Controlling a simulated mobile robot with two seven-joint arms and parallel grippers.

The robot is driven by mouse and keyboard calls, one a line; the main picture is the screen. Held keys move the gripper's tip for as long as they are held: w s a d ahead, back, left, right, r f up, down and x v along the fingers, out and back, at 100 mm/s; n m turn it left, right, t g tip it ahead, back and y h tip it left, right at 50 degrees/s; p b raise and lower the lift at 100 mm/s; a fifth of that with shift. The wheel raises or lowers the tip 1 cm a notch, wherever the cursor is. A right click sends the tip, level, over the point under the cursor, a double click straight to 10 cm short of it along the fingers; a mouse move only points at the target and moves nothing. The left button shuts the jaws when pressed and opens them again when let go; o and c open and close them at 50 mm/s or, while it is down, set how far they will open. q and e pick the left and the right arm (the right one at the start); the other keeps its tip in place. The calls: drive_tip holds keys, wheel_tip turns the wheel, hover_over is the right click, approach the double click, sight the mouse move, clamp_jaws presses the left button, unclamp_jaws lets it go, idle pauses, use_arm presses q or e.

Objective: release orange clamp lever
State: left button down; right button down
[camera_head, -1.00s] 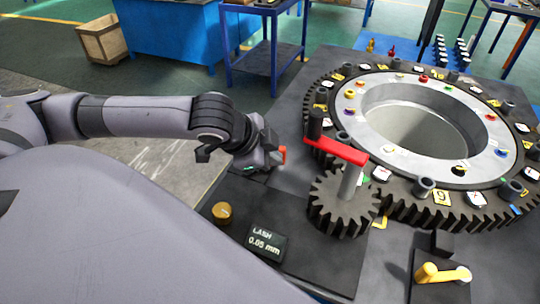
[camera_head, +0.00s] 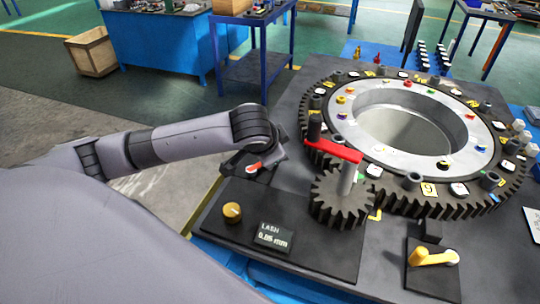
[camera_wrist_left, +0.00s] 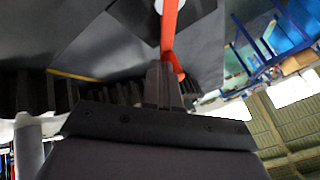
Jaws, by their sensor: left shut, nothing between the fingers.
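The orange clamp lever (camera_head: 254,168) shows as a small orange piece with a pale part, beside my left wrist at the left edge of the dark machine plate. In the left wrist view the lever (camera_wrist_left: 169,28) runs down from a pale pivot at the top and passes close by my fingertips. My left gripper (camera_wrist_left: 160,70) is shut and empty, with its tips at the lever's lower end. I cannot tell whether they touch. In the head view my wrist and the gripper (camera_head: 240,166) partly hide the clamp. My right gripper is out of view.
A red crank arm (camera_head: 333,150) stands over a pinion (camera_head: 342,200) meshing with a large ring gear (camera_head: 450,203). A brass knob (camera_head: 232,212) and a lash display (camera_head: 273,237) sit in front. A yellow lever (camera_head: 433,257) is at the lower right.

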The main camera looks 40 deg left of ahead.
use_arm(q)
drive_tip(key=n, duration=0.1)
drive_tip(key=w+a+n+y, duration=0.1)
drive_tip(key=shift+n+g+y, duration=0.3)
drive_tip(key=shift+n, duration=0.1)
drive_tip(key=shift+w+a, duration=0.25)
drive_tip(key=shift+a, duration=0.45)
drive_tip(key=v, duration=0.7)
idle(0.7)
